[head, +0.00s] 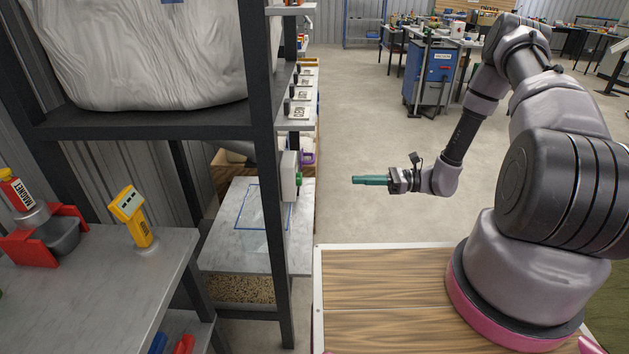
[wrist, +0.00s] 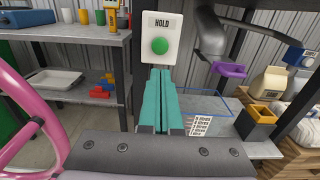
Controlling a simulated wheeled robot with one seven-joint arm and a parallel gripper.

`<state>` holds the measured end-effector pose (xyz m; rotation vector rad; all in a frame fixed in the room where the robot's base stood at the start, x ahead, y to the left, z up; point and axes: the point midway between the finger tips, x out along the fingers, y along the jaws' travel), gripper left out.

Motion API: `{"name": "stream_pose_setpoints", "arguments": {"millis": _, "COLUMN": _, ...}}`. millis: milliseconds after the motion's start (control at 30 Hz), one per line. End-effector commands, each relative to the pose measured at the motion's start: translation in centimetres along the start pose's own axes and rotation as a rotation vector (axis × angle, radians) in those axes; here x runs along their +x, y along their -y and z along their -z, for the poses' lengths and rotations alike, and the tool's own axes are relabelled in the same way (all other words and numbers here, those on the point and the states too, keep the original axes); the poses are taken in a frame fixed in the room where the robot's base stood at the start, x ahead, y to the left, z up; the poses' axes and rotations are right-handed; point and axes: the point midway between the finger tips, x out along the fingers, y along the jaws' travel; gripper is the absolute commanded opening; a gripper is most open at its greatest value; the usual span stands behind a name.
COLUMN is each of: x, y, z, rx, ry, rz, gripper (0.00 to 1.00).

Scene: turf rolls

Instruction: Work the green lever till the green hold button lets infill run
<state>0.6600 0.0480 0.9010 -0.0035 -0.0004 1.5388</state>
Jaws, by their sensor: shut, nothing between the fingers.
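The green hold button (wrist: 159,46) sits on a white panel marked HOLD (wrist: 161,28), straight ahead in the wrist view. In the head view the white box (head: 289,176) shows side-on at the rack post, with the green button (head: 298,179) on its right face. My gripper (head: 354,180) has teal fingers, is shut and empty, and points left at the box with a gap between. In the wrist view its fingertips (wrist: 160,71) appear just below the button. I cannot make out a green lever in either view. A dark chute (wrist: 213,42) ends in a purple part (wrist: 230,70).
A clear blue-edged container (head: 240,210) with a litres label (wrist: 200,126) stands on the lower shelf beyond the dark rack post (head: 268,150). Cartons (wrist: 270,83) and a yellow bin (wrist: 258,114) lie right of it. Open floor (head: 370,120) surrounds my gripper.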

Motion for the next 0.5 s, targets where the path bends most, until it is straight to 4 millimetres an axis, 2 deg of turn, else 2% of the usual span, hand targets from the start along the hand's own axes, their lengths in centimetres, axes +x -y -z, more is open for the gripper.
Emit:
{"name": "stream_pose_setpoints", "arguments": {"millis": 367, "x": 0.1, "y": 0.0, "z": 0.1, "rx": 0.003, "ry": 0.003, "rz": 0.002, "gripper": 0.00}}
{"name": "stream_pose_setpoints", "arguments": {"millis": 500, "x": 1.2, "y": 0.0, "z": 0.1, "rx": 0.003, "ry": 0.003, "rz": 0.000, "gripper": 0.00}}
